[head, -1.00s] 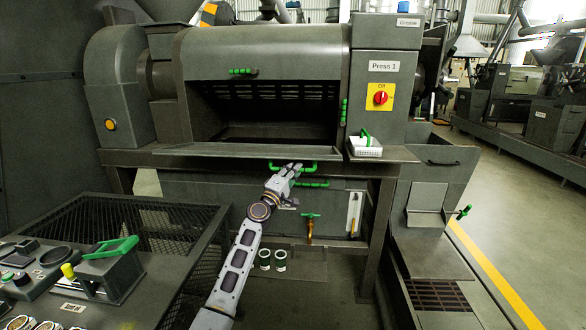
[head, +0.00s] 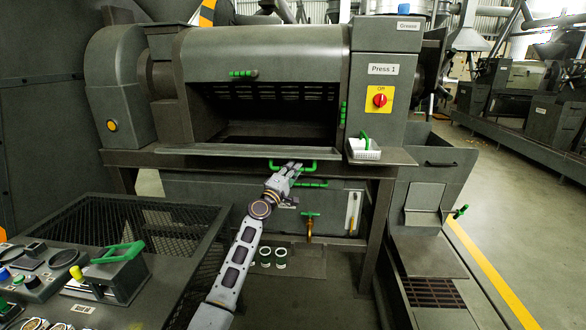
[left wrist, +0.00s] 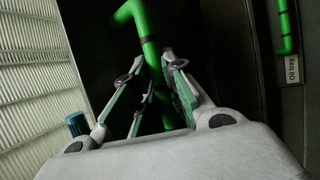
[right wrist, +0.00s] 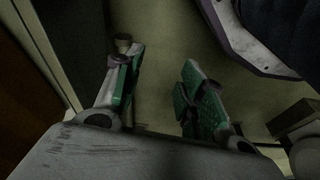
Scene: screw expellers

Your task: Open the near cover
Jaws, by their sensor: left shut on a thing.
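The near cover (head: 240,150) is the dark flap at the front lower edge of the Press 1 opening. It stands out from the machine almost edge-on, and the opening above it is uncovered. Its green handle (head: 306,168) hangs at the front edge. My left gripper (head: 292,167) is shut on this handle. In the left wrist view the green handle (left wrist: 147,40) runs between the fingers (left wrist: 155,85). My right gripper (right wrist: 155,80) shows only in the right wrist view, open with nothing between its fingers.
A second green handle (head: 310,185) and a brass tap (head: 309,228) sit below the cover. A control desk (head: 75,285) and a mesh-sided bin (head: 170,208) are at left.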

